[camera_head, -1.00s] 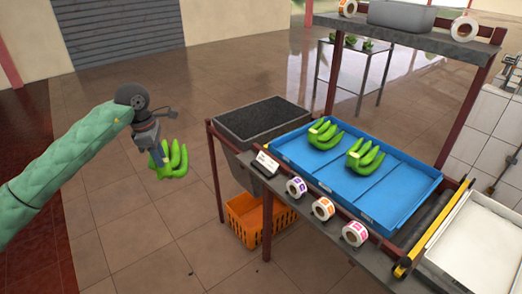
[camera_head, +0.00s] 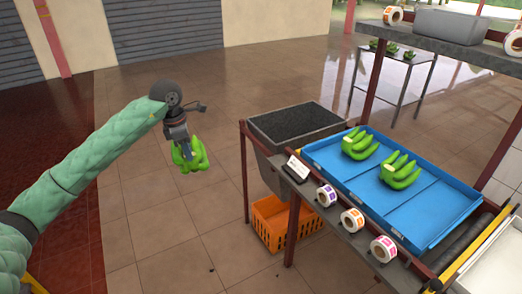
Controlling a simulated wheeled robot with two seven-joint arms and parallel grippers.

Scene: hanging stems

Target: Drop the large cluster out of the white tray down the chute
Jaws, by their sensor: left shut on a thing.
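My left gripper (camera_head: 180,148) is shut on a green banana cluster (camera_head: 197,156) and holds it in the air over the tiled floor, left of the work stand. The fingertips are partly hidden by the cluster. The chute (camera_head: 252,128) looks to be the dark-topped grey bin at the stand's left end, with sloping sides below; the held cluster is apart from it, to its left. The white tray (camera_head: 492,268) shows only in part at the lower right edge, and its visible part looks empty. My right gripper is not in view.
A blue tray (camera_head: 440,205) holds two green clusters (camera_head: 360,144). Label rolls (camera_head: 352,219) and a small sign (camera_head: 297,167) line the stand's front edge. An orange crate (camera_head: 270,220) sits below. A shelf (camera_head: 430,36) overhangs the back. Floor at left is clear.

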